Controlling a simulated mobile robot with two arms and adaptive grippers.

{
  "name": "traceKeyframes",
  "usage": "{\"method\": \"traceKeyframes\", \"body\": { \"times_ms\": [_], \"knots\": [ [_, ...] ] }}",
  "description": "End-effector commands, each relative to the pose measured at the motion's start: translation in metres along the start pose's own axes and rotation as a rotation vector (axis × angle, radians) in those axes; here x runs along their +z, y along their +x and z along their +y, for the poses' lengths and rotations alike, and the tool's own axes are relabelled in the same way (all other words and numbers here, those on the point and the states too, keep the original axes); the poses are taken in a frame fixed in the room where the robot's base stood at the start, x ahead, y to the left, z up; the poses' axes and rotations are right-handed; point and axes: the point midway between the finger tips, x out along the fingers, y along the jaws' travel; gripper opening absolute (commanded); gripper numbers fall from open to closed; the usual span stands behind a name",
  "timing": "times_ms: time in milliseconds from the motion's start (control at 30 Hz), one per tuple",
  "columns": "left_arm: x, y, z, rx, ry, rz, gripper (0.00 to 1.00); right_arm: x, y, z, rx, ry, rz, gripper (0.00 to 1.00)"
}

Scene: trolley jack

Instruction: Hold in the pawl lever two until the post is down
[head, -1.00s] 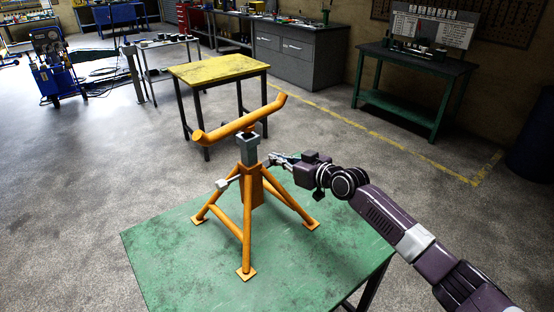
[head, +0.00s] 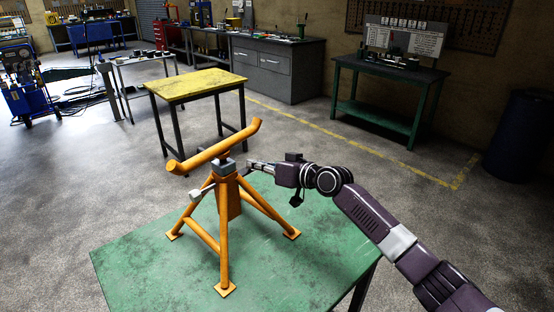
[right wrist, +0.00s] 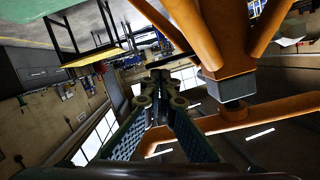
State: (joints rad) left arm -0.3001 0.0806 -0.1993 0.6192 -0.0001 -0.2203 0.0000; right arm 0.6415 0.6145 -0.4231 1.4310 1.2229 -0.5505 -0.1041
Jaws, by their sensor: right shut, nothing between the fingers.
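The orange stand (head: 229,200) is upright on the green table. Its grey post (head: 224,167) shows only as a short piece between the stand's body and the curved orange cradle bar (head: 216,148). A lever with a pale end (head: 196,194) sticks out at the left of the body. My right gripper (head: 250,164) is shut and empty at the right side of the stand's top, close to the post. In the right wrist view its fingers (right wrist: 163,80) are together, beside the grey post (right wrist: 236,88). I cannot tell whether they touch a pawl lever there. My left gripper is not in view.
The green table (head: 140,262) has bare room around the stand's feet. A yellow-topped table (head: 196,83) stands behind. A green workbench (head: 390,75) is at the back right, and a dark barrel (head: 517,135) at the far right.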

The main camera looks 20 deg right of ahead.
Motion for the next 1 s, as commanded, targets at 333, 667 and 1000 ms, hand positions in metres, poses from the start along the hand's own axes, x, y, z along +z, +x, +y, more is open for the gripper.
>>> {"method": "traceKeyframes", "body": {
  "times_ms": [333,667,1000],
  "knots": [
    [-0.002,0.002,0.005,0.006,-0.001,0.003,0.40,-0.013,-0.052,-0.006,0.004,-0.004,0.001,0.00],
    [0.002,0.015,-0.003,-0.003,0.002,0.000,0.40,-0.016,-0.098,-0.008,0.003,-0.001,0.003,0.00],
    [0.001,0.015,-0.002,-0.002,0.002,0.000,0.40,-0.018,-0.102,-0.009,0.002,0.001,0.004,0.00]
  ]
}}
